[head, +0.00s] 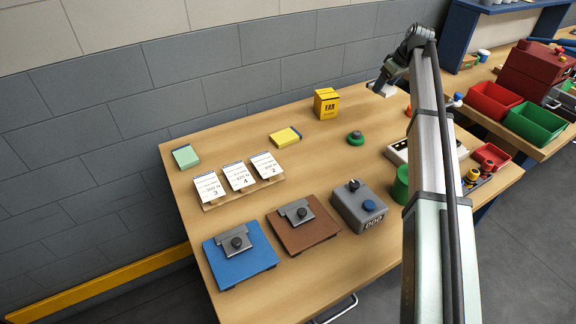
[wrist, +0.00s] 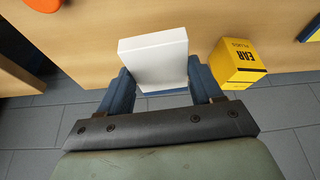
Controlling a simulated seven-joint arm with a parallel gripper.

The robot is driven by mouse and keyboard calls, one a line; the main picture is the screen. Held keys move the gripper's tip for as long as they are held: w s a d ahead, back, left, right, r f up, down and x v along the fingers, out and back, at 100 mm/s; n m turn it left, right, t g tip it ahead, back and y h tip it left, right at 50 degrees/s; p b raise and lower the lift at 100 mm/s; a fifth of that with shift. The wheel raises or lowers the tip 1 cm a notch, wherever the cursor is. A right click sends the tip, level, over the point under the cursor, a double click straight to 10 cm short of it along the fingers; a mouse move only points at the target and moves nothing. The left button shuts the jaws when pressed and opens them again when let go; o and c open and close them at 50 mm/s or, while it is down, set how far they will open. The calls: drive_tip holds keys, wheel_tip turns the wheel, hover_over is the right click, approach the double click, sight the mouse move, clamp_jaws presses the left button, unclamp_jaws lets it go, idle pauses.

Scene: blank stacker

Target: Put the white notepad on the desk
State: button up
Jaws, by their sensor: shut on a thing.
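The white notepad (wrist: 153,58) is a thick white block between the two blue fingers of my gripper (wrist: 158,86) in the wrist view. My gripper is shut on it. In the head view my gripper (head: 384,86) is above the far right part of the wooden desk (head: 330,150), and a small white part of the notepad (head: 388,90) shows there. The notepad is held above the desk; its exact height is hard to tell.
A yellow EAR box (head: 326,104) stands left of my gripper. A yellow pad (head: 285,138), a green pad (head: 186,157) and a green-based knob (head: 355,138) lie on the desk. Bare desk shows between the EAR box and the knob. Red (head: 493,103) and green bins are at right.

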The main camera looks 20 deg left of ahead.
wheel_tip(320, 180, up, 5)
drive_tip(key=shift+w+f, duration=0.1)
drive_tip(key=shift+f, duration=0.05)
drive_tip(key=s+a, duration=0.3)
drive_tip(key=a, duration=0.5)
drive_tip(key=s+a, duration=0.3)
drive_tip(key=a, duration=0.5)
drive_tip(key=m, duration=0.1)
hover_over(215, 147)
drive_tip(key=s+d, duration=0.1)
wheel_tip(215, 147, down, 5)
drive_tip(key=shift+f, duration=5.15)
drive_tip(key=shift+f, duration=0.2)
drive_tip(key=o, duration=1.1)
drive_tip(key=shift+r, duration=0.2)
